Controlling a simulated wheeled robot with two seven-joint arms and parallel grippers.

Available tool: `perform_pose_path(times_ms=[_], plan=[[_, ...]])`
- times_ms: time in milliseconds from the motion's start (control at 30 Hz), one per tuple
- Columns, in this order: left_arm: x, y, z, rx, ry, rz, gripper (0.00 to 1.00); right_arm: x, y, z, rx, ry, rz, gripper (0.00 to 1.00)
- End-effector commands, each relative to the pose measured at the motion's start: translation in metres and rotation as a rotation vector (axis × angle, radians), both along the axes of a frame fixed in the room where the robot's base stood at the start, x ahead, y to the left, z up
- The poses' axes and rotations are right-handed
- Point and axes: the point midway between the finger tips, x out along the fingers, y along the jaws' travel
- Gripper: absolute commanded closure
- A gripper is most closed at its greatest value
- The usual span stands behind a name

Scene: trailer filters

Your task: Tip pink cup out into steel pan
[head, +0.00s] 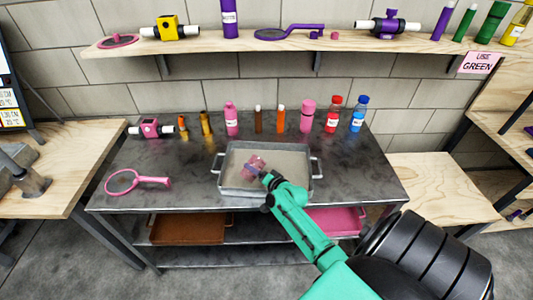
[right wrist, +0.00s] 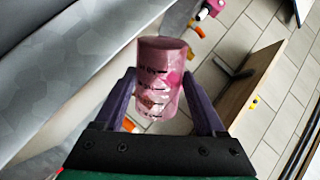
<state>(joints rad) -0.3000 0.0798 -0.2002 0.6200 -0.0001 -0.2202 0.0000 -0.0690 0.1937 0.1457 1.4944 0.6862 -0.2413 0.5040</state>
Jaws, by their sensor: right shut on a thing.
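The pink cup (head: 254,162) is see-through with dark markings. My right gripper (head: 263,172) is shut on it and holds it over the steel pan (head: 228,188). The cup looks tilted in the head view. In the right wrist view the cup (right wrist: 159,85) sits between the two purple fingers of the gripper (right wrist: 159,76). A deeper pink patch shows through its wall; I cannot tell how much it holds. The pan is a shallow rectangular tray with side handles on the dark metal table, and its visible floor looks bare. My left gripper is not in view.
Bottles, including a pink bottle (head: 231,119) and a blue bottle (head: 358,114), stand behind the pan on the table (head: 375,185). A pink strainer (head: 125,182) lies at left. A wooden shelf (head: 345,42) runs above. The table right of the pan is clear.

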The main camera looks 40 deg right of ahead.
Motion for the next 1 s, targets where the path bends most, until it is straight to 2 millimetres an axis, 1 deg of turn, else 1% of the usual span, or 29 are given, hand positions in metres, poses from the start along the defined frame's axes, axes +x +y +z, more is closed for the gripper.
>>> perform_pose_path(times_ms=[400, 1000], plan=[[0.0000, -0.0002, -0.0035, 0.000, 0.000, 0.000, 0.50, 0.0003, -0.0006, -0.0019, 0.051, 0.007, 0.000, 0.91], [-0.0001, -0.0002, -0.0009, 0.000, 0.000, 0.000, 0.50, 0.0005, -0.0018, 0.0028, 0.115, 0.017, 0.001, 0.91]])
